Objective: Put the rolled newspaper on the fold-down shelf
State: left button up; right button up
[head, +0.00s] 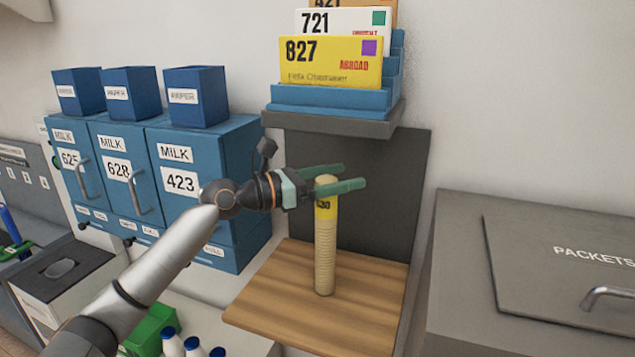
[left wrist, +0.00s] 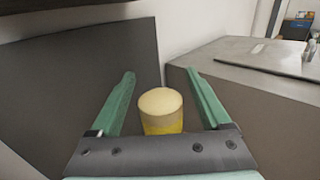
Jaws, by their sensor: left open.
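The rolled newspaper (head: 325,250) stands upright on the wooden fold-down shelf (head: 265,312), with a yellow band near its top. Its round top also shows in the left wrist view (left wrist: 161,104). My left gripper (head: 345,178) is open, with its green fingers on either side of the newspaper's top end. In the left wrist view the open fingers (left wrist: 160,95) show gaps on both sides of the newspaper. My right gripper is not in view.
A blue rack (head: 335,98) with numbered cards sits on a small ledge above the shelf. Blue milk boxes (head: 185,205) are on the left. A grey packets box (head: 520,250) is on the right. Bottles with blue caps (head: 193,345) stand at lower left.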

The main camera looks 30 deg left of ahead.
pick_arm(q)
jog(key=b+v, duration=0.2)
jog(key=v, duration=1)
jog(key=shift+d, duration=0.1)
jog(key=shift+f, duration=0.1)
